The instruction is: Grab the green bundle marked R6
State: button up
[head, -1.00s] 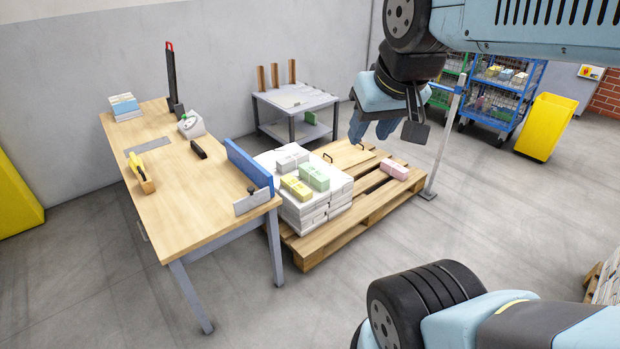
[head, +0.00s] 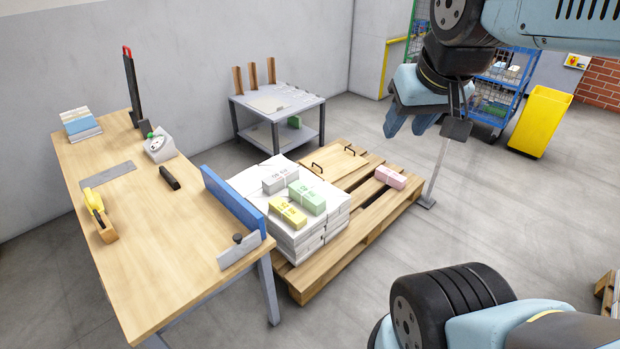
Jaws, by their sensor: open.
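A green bundle (head: 307,196) lies on top of a stack of white paper (head: 318,236) on the wooden pallet. Its marking is too small to read for sure. A yellow bundle (head: 287,213) and a grey-white bundle (head: 280,179) lie close beside it. Another green thing (head: 295,122) sits on the lower shelf of the grey side table, partly hidden, its marking unseen. My gripper (head: 406,126) is open and empty, in the air above and to the right of the pallet, well apart from the green bundle.
A pink bundle (head: 390,178) lies on the bare right part of the pallet (head: 345,255). A wooden workbench (head: 150,235) with a blue fence (head: 233,200) stands left of the stack. A thin post (head: 436,175) stands right of the pallet.

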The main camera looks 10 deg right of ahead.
aim_at(315, 203)
jog(key=u, duration=0.05)
jog(key=i, duration=0.95)
jog(key=u, duration=0.35)
